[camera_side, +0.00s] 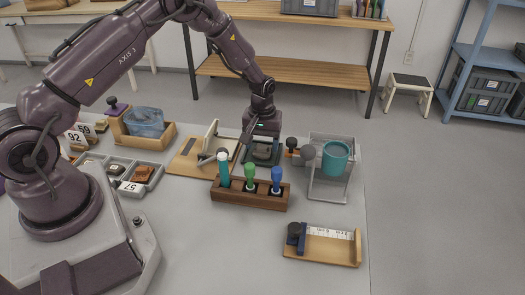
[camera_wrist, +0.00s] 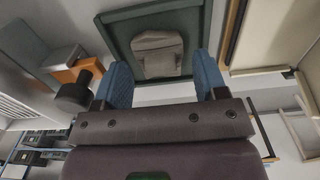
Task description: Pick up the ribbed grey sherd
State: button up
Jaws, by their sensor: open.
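The grey sherd (camera_wrist: 158,52) shows in the wrist view, lying in a dark green square tray (camera_wrist: 119,27). It is grey-brown, with a raised band across its lower part. My gripper (camera_wrist: 161,66) is open, its two blue fingers on either side of the sherd in the picture; I cannot tell if they touch it. In the side view my gripper (camera_side: 262,142) points down over the same green tray (camera_side: 273,160), and the sherd cannot be made out there.
A wooden block (camera_side: 249,199) with teal, green and blue handles stands just in front of the tray. A clear stand with a teal cup (camera_side: 335,157) is to the right. A wooden board (camera_side: 185,160) lies left. The front right holds a wooden gauge (camera_side: 325,247).

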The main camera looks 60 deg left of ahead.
jog(key=shift+f, duration=0.75)
jog(key=c, duration=0.7)
